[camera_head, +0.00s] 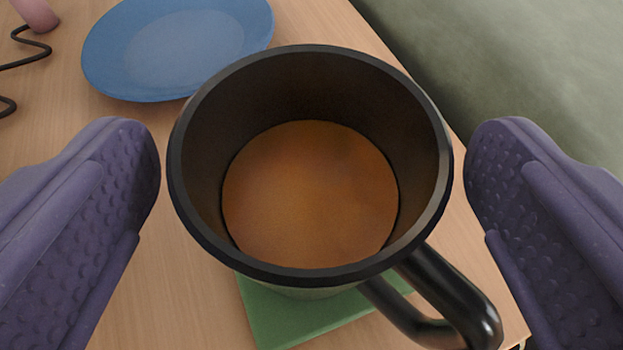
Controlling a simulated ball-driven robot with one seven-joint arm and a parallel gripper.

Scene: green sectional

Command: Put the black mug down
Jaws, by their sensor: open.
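The black mug (200,215) stands upright in the middle of the view, between the fingers of my gripper (313,175). It holds a brown liquid (310,195). Its handle points to the lower right. My gripper's two purple padded fingers are open, one on each side of the mug. A narrow gap shows between each finger and the mug's rim. Under or just behind the mug is a flat green thing (285,325), mostly hidden by it. I cannot see the mug's base.
A blue plate (185,45) lies on the wooden table (150,310) at the upper left. A pink object (36,14) and a dark curled cord (25,55) are at the far upper left. A green sofa surface (530,60) lies beyond the table's right edge.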

